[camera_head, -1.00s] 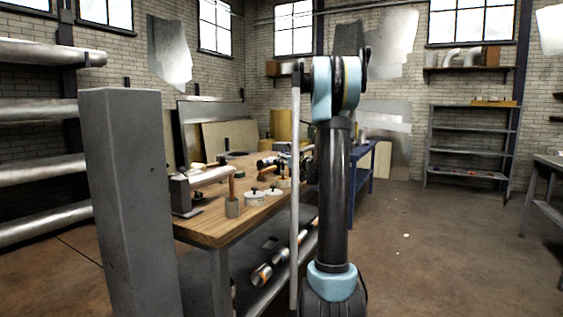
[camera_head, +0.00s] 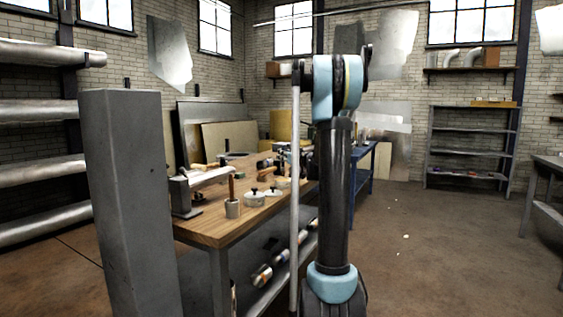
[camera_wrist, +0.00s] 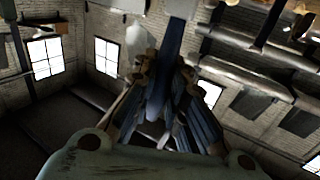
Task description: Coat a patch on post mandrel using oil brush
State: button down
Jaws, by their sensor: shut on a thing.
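A pale metal cylinder, likely the post mandrel (camera_head: 208,178), lies across a dark stand near the left end of the wooden workbench. A brown-handled tool, perhaps a brush, stands upright in a grey pot (camera_head: 232,209) at the bench's near edge. My gripper is hidden behind my arm in the head view. In the wrist view my gripper (camera_wrist: 168,72) is shut on a narrow dark blue-grey thing (camera_wrist: 172,40) that runs up between the fingers. I cannot tell whether this is the oil brush. No contact between it and the mandrel can be seen.
Lidded pots (camera_head: 255,198) stand on the workbench (camera_head: 218,232), with pipe pieces on its lower shelf. A tall grey post (camera_head: 125,200) stands at left foreground, with long pipes on a rack (camera_head: 40,112) behind. The floor (camera_head: 440,245) at right is open before a metal shelf (camera_head: 470,152).

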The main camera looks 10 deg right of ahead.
jog(key=shift+r, duration=2.55)
